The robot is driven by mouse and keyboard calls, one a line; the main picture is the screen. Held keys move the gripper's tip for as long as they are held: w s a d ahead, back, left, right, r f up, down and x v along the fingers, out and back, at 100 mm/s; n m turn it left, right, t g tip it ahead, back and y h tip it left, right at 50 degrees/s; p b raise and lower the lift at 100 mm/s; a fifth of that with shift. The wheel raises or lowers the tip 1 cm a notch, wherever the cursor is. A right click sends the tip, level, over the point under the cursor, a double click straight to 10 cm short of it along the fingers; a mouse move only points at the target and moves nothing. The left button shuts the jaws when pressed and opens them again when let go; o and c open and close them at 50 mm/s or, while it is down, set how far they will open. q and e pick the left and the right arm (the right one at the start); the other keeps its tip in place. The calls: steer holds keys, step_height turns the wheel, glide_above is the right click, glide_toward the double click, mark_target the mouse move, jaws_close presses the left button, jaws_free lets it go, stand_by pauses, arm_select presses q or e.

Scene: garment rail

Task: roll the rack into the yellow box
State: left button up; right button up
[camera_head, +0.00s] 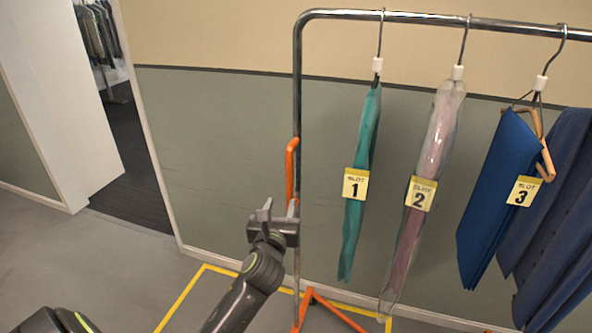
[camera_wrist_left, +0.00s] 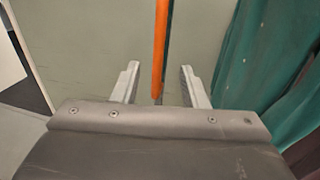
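The rack (camera_head: 297,95) is a chrome garment rail with an orange handle (camera_head: 291,170) on its left upright and orange feet (camera_head: 312,302). Garments hang from it at tags marked 1, 2 and 3. The yellow box (camera_head: 191,290) is an outline on the floor, partly under the rack's left foot; the rest is cut off or hidden. My left gripper (camera_head: 281,209) is just below the handle at the left upright. In the left wrist view the gripper (camera_wrist_left: 158,85) is open, with the orange handle (camera_wrist_left: 161,45) between its fingers and gaps on both sides. My right gripper is out of view.
A teal garment (camera_head: 360,185) hangs just right of the left upright, with a plastic-covered one (camera_head: 422,185) and blue ones (camera_head: 497,195) further right. A wall (camera_head: 215,150) stands close behind the rack. A doorway is at the left, with free grey floor (camera_head: 85,260) before it.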

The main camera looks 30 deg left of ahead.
mark_target(289, 174)
arm_select(q)
steer(key=x, duration=1.6)
steer(key=shift+f+p, duration=0.1)
steer(key=shift+p, duration=0.2)
jaws_close()
